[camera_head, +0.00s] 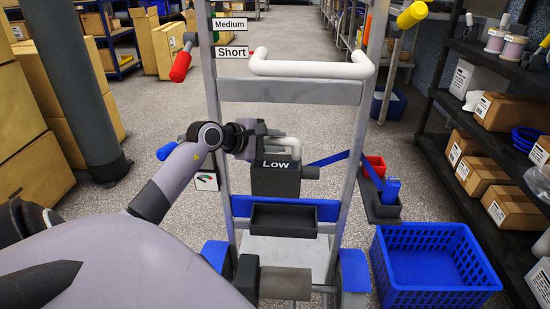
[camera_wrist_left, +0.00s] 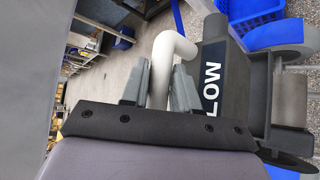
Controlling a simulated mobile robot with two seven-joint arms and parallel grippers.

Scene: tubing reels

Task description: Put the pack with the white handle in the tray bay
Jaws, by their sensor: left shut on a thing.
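The pack (camera_head: 276,181) is a dark box labelled "Low" with a white handle (camera_head: 291,143) on top. My left gripper (camera_head: 272,143) is shut on the white handle, and the pack hangs upright in front of the cart frame. In the left wrist view the two fingers (camera_wrist_left: 163,88) stand on either side of the white handle (camera_wrist_left: 162,62), with the dark pack (camera_wrist_left: 213,70) beside them. A black open tray bay (camera_head: 283,220) sits on the cart just below the pack, and it looks empty. My right gripper is not in view.
The cart's metal frame (camera_head: 218,130) rises on both sides, with a white push bar (camera_head: 312,66) across the top. A blue crate (camera_head: 432,262) stands on the floor at right, below a side holder (camera_head: 382,212). A shelf with boxes (camera_head: 487,112) lines the right.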

